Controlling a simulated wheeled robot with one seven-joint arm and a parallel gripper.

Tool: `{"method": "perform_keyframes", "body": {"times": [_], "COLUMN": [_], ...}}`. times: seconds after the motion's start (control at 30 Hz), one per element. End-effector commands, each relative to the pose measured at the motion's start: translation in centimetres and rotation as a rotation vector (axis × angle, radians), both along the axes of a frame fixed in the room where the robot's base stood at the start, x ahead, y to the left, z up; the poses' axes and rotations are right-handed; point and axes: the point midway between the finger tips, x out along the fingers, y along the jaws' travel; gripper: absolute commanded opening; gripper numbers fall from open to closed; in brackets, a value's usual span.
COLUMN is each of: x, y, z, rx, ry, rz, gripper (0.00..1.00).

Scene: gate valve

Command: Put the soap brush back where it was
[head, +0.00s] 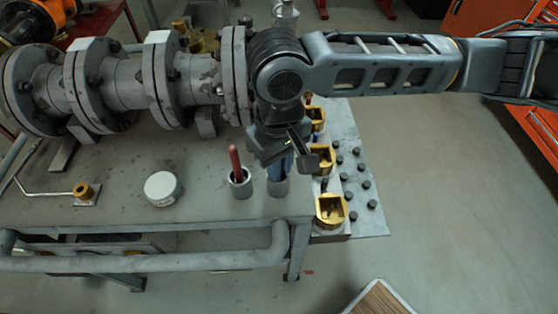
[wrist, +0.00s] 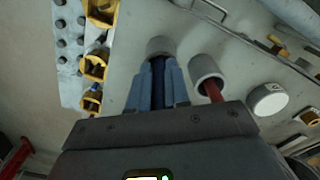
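A dark blue handle (wrist: 158,76), which I take to be the soap brush, stands in a grey cup (wrist: 160,46) at the top centre of the wrist view. My gripper (wrist: 158,90) has its light blue fingers close against both sides of this handle and appears shut on it. The brush's lower end is hidden inside the cup. In the head view my gripper (head: 281,166) points down over the same cup (head: 278,188), near the table's right end. A second grey cup (head: 240,187) beside it holds a red-handled tool (head: 235,163); its lower end is hidden.
A round white tin (head: 161,188) stands left of the cups on the grey table (head: 110,200). A large flanged pipe (head: 120,85) lies along the table's back. Yellow blocks (head: 331,210) and dark bolts (head: 353,216) sit on the right. Table between tin and cups is clear.

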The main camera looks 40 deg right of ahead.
Motion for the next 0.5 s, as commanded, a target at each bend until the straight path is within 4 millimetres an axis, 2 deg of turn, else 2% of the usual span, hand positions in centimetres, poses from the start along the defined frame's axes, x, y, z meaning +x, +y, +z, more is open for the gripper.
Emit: {"method": "perform_keyframes", "body": {"times": [0.03,0.23,0.5], "x": [0.00,0.00,0.00], "y": [-0.01,0.00,0.00], "z": [0.01,0.02,0.15], "rx": [0.000,0.000,0.000], "ry": [0.000,0.000,0.000], "rz": [0.000,0.000,0.000], "gripper": [0.21,0.41,0.42]}}
